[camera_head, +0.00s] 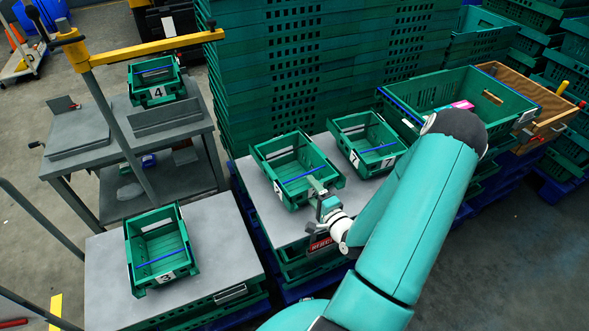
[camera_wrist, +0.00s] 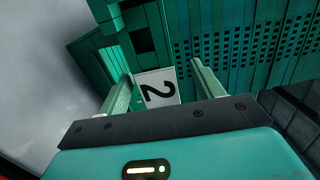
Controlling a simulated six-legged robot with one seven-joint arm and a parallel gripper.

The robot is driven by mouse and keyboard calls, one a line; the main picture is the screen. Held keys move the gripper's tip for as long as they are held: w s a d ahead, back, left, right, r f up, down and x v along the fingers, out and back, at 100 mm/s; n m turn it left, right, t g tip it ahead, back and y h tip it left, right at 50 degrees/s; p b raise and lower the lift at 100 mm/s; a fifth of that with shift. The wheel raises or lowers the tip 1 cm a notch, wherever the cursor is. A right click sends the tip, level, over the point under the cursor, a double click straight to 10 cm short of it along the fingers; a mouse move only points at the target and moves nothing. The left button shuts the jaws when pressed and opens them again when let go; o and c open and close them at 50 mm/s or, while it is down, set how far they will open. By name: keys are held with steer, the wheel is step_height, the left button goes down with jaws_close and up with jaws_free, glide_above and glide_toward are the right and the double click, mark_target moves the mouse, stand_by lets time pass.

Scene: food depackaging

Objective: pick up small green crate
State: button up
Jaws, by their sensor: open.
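Several small green crates stand in the head view. One small green crate (camera_head: 312,183) sits on the grey table top (camera_head: 240,215) in the middle, right in front of my gripper (camera_head: 322,194). In the wrist view, its white label with a black 2 (camera_wrist: 157,88) shows between the fingers of my gripper (camera_wrist: 163,72). The fingers are apart, at the crate's near end wall; I cannot tell whether they touch it. Another small green crate (camera_head: 372,157), labelled 1, stands to its right. The crate labelled 3 (camera_head: 163,271) is at lower left, the crate labelled 4 (camera_head: 157,95) at upper left.
A tall stack of green crates (camera_head: 290,60) rises behind the table. A larger green crate (camera_head: 420,92) with a pink item stands at right, beside a wooden box (camera_head: 545,105). A yellow bar on a post (camera_head: 150,48) crosses the upper left. Grey floor is open at lower right.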

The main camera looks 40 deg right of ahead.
steer(key=shift+w+d+f, duration=0.1)
steer(key=shift+w+d, duration=0.1)
steer(key=shift+w, duration=1.2)
steer(key=shift+w+d+f, duration=0.1)
steer(key=shift+w+d, duration=0.1)
steer(key=shift+w, duration=1.15)
steer(key=shift+r, duration=0.1)
steer(key=c, duration=1.4)
